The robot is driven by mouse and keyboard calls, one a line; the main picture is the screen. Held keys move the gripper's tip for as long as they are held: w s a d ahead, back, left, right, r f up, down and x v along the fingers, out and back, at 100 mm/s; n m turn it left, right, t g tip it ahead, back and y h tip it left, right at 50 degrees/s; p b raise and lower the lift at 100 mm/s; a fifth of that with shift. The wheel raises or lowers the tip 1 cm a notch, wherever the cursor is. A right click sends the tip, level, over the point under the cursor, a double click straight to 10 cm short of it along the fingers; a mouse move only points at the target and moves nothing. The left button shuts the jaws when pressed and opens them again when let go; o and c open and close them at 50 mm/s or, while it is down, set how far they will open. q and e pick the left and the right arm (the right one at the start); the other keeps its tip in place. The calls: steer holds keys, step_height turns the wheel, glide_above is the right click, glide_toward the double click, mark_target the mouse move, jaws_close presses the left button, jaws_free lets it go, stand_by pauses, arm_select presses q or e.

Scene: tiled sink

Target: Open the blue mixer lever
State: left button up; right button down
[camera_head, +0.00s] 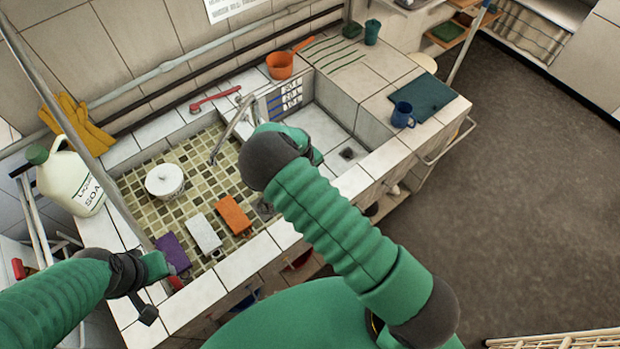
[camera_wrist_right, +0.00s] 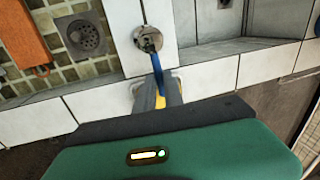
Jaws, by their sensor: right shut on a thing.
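In the right wrist view, the blue mixer lever (camera_wrist_right: 157,65) extends from a round metal mixer base (camera_wrist_right: 148,39) on the white tiled ledge between the two basins. My right gripper (camera_wrist_right: 157,90) is shut on the blue lever's near end, with its fingertips around it. In the head view, my right forearm and wrist hide the lever and the fingers. My left gripper (camera_head: 147,304) is low at the left, near the front edge of the sink; its finger opening is unclear.
The left basin holds a white lidded pot (camera_head: 165,181) and purple (camera_head: 172,252), white (camera_head: 204,234) and orange (camera_head: 233,215) blocks. The right basin (camera_head: 335,135) looks empty.

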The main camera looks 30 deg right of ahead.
steer(key=shift+w+r, duration=0.1)
steer(key=shift+w, duration=0.1)
steer(key=c, duration=1.5)
jaws_free()
steer(key=shift+s+a, duration=0.1)
steer(key=shift+o, duration=0.2)
steer(key=shift+r+p, duration=0.45)
step_height(320, 180, up, 11)
steer(key=a+p, duration=0.2)
steer(key=p, duration=0.6)
steer(key=shift+s+a+f+p, duration=0.2)
steer(key=shift+s+p, duration=0.1)
steer(key=shift+p, duration=0.1)
